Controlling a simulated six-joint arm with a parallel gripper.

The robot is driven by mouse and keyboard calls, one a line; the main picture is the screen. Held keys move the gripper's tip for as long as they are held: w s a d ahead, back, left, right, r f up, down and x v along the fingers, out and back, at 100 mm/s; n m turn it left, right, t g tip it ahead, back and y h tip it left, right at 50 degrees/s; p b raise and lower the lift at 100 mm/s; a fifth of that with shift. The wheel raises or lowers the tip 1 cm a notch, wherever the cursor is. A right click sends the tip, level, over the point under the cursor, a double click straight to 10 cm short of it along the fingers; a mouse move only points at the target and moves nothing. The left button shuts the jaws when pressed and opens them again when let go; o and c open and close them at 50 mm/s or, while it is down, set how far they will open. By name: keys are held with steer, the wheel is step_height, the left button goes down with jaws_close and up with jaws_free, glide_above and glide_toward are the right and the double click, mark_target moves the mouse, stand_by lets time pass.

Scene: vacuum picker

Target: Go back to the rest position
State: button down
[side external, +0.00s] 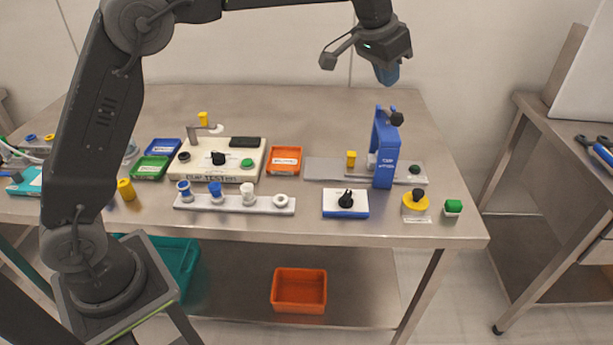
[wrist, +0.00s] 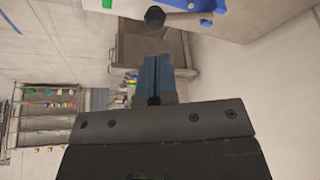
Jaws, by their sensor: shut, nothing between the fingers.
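My gripper (side external: 387,76) hangs above the right back part of the steel table (side external: 300,97), pointing down, with its blue fingers together. It is above the blue press (side external: 385,150) with the black knob and is apart from it. In the wrist view my gripper (wrist: 154,98) shows its two blue fingers pressed together with nothing between them. The blue press also shows at the top of the wrist view (wrist: 222,6), with its dark knob (wrist: 155,17) near the fingertips' line of sight.
A white rack (side external: 235,204) with several small parts, a cup tester (side external: 218,160), green, blue and orange (side external: 284,160) trays stand on the table. A white-and-blue block (side external: 345,204) and a yellow part (side external: 415,204) are near the front. A second bench stands right. Space around my gripper is clear.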

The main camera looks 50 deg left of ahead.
steer(key=s+a+r, duration=0.3)
steer(key=s+r, duration=0.1)
steer(key=s, duration=0.7)
steer(key=s+a+f+n, duration=0.1)
steer(key=s+f, duration=0.2)
steer(key=s, duration=0.5)
steer(key=s+a+f, duration=0.2)
steer(key=s+f, duration=0.1)
steer(key=s, duration=0.5)
steer(key=s+a+f+n+t+y, duration=0.1)
steer(key=s+f, duration=0.2)
steer(key=s, duration=0.5)
steer(key=shift+s+a+n, duration=0.2)
steer(key=shift+s+n, duration=0.1)
steer(key=shift+s, duration=0.05)
